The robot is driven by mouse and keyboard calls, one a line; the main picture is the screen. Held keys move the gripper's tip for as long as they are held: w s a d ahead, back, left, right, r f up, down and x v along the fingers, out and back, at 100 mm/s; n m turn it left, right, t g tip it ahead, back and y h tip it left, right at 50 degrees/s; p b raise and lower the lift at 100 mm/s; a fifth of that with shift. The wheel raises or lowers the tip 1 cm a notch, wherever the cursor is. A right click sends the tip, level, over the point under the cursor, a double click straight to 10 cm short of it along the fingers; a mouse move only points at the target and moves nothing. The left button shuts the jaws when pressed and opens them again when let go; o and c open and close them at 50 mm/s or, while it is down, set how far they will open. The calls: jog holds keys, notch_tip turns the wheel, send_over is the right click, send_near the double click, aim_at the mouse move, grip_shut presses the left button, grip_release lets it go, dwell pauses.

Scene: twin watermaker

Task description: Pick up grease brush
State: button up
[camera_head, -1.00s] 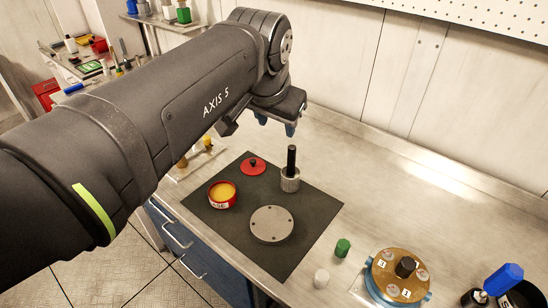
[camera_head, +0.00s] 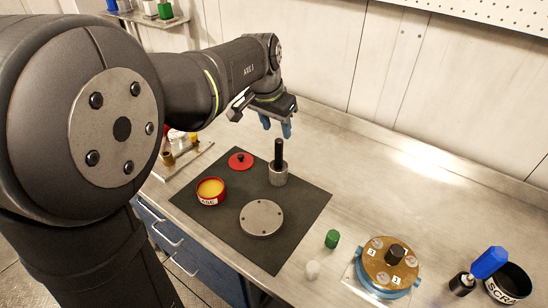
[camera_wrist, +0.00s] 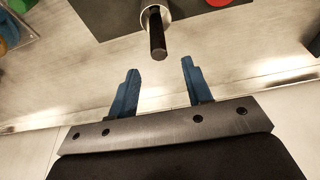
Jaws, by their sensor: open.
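The grease brush (camera_head: 278,152) shows as a black upright handle standing in a grey metal cup (camera_head: 278,175) on the dark mat. Its bristles are hidden inside the cup. In the wrist view the brush handle (camera_wrist: 157,38) points toward the camera, ahead of and between the fingers. My gripper (camera_head: 276,128) is open and empty, with two blue fingers, above and behind the brush. The fingers (camera_wrist: 157,80) also show in the wrist view, apart from the handle.
On the mat (camera_head: 230,225) are a grease tin (camera_head: 211,191), its red lid (camera_head: 241,160) and a grey disc (camera_head: 262,217). A green cap (camera_head: 332,238), a white cap (camera_head: 313,269) and a brass-topped part (camera_head: 388,262) stand at front right.

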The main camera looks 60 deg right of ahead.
aim_at(279, 140)
jog(key=x, duration=0.8)
jog(key=shift+a+f, duration=0.15)
grip_shut()
